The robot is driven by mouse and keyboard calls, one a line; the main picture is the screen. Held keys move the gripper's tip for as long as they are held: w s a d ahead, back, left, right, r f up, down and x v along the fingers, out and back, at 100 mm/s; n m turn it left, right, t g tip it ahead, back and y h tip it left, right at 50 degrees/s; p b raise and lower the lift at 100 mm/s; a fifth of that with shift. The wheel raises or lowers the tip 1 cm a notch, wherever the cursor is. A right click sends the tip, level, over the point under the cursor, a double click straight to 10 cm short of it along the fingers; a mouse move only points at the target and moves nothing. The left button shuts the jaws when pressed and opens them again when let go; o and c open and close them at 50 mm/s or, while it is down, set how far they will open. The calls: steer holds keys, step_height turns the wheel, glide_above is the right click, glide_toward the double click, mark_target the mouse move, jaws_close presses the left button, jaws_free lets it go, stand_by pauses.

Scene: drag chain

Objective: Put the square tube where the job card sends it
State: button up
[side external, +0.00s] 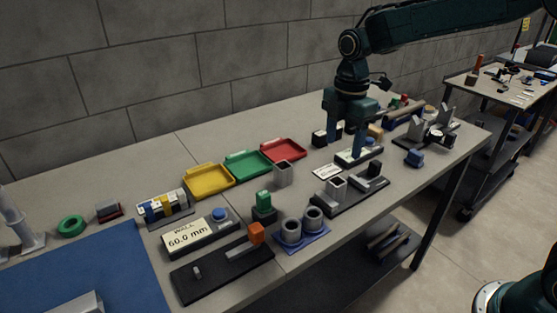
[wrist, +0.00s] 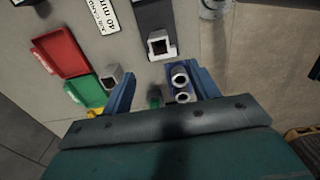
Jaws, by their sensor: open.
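A grey square tube (side external: 283,174) stands on the table in front of the red tray (side external: 285,151); it also shows in the wrist view (wrist: 113,76). A second square hollow piece (side external: 337,187) sits in a black fixture (side external: 350,200), also in the wrist view (wrist: 160,45). My gripper (side external: 346,140) is open and empty above the table, behind and right of both pieces. In the wrist view its fingers (wrist: 163,88) are spread apart.
Green (side external: 247,166) and yellow (side external: 208,181) trays stand left of the red one. A gauge (side external: 200,235) reads "WALL 60.0 mm". A blue block with two round tubes (side external: 302,227) stands at the front. Several parts crowd the right end; grey table shows between the items.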

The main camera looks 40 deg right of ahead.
mark_target(336, 187)
steer(key=shift+f, duration=4.3)
steer(key=shift+f, duration=2.6)
steer(key=c, duration=1.3)
jaws_close()
steer(key=shift+w+r, duration=0.1)
steer(key=shift+r, duration=0.05)
step_height(336, 187, up, 20)
